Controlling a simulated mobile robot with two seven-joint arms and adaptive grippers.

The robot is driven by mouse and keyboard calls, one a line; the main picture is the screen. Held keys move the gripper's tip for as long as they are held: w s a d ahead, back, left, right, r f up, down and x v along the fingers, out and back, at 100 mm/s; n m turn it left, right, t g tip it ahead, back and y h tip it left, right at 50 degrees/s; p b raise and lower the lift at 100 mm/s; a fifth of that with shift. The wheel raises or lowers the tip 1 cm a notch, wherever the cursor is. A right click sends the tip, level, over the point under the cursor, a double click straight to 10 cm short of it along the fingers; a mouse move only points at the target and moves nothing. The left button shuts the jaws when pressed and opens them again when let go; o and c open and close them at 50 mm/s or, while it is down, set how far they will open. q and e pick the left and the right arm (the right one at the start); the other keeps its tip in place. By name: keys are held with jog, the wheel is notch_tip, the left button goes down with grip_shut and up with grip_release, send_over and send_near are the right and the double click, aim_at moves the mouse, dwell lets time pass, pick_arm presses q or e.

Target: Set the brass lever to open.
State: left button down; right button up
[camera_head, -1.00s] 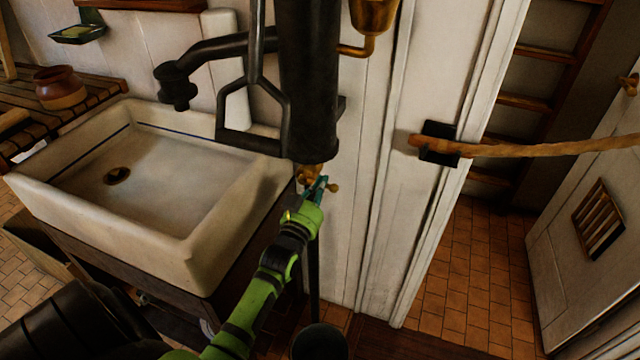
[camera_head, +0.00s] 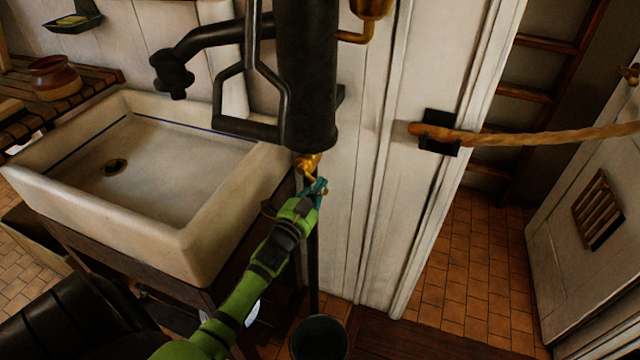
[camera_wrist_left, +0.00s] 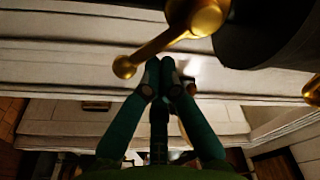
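The brass lever shows large in the left wrist view (camera_wrist_left: 160,45), a rod slanting from a round hub down left to a ball end. In the head view its brass fitting (camera_head: 308,164) sits under the dark pump cylinder (camera_head: 307,80); the lever's arm is mostly hidden by my gripper there. My left gripper (camera_head: 319,188) is just below that fitting. In the left wrist view its teal fingers (camera_wrist_left: 160,68) are together with nothing seen between them, right by the rod; I cannot tell whether they touch it. My right gripper is not in view.
A white sink (camera_head: 160,180) stands left of my arm. A bucket (camera_head: 319,338) is on the floor below. A rope (camera_head: 540,135) stretches right from a dark wall bracket (camera_head: 438,132). A clay pot (camera_head: 55,78) stands on a slatted rack. Tiled floor is clear at right.

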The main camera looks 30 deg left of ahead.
pick_arm(q)
jog(key=shift+s+a+f+m+g+b, duration=0.15)
jog(key=shift+a+f+m, duration=0.25)
jog(key=shift+m, duration=0.75)
jog(key=shift+a+f+m+g+b, duration=0.15)
jog(key=shift+a+f+m, duration=0.25)
jog(key=shift+m, duration=0.7)
jog(key=shift+s+a+f+m+b, duration=0.15)
jog(key=shift+a+f+m, duration=0.2)
jog(key=shift+m, duration=0.8)
jog(key=shift+h, duration=0.3)
jog(key=shift+f, duration=0.1)
